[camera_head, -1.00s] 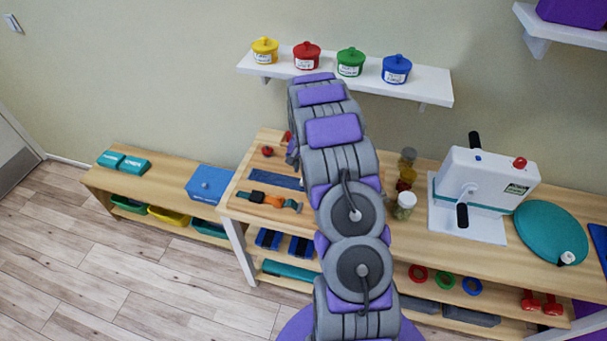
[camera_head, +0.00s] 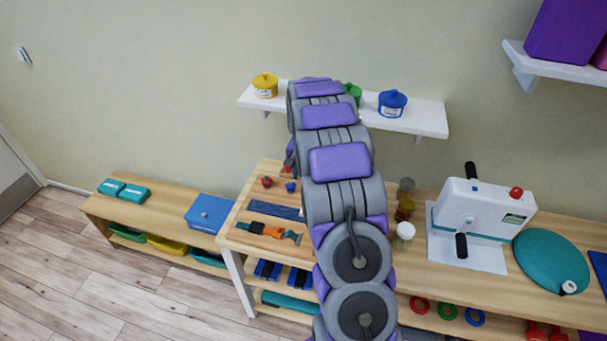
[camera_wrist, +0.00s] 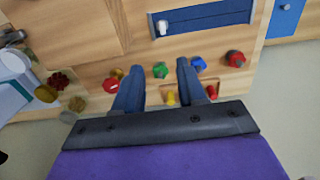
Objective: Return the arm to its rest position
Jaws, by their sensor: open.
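My arm (camera_head: 343,190) rises through the middle of the head view, its upper links in front of the wall shelf. My gripper is hidden in that view. In the wrist view my gripper (camera_wrist: 158,68) is open, with two dark blue fingers apart and nothing held between them. It points toward the wooden table top (camera_wrist: 85,50). Small green (camera_wrist: 160,70), blue (camera_wrist: 198,64) and red (camera_wrist: 235,59) pieces show near and right of the fingertips. How far the fingertips are above the table I cannot tell.
The wall shelf (camera_head: 430,120) holds yellow (camera_head: 265,86) and blue (camera_head: 392,103) jars, with a green one (camera_head: 353,92) partly behind my arm. A white hand-crank machine (camera_head: 483,212) and teal disc (camera_head: 550,262) stand right. A low bench (camera_head: 165,208) stands left; floor before it is clear.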

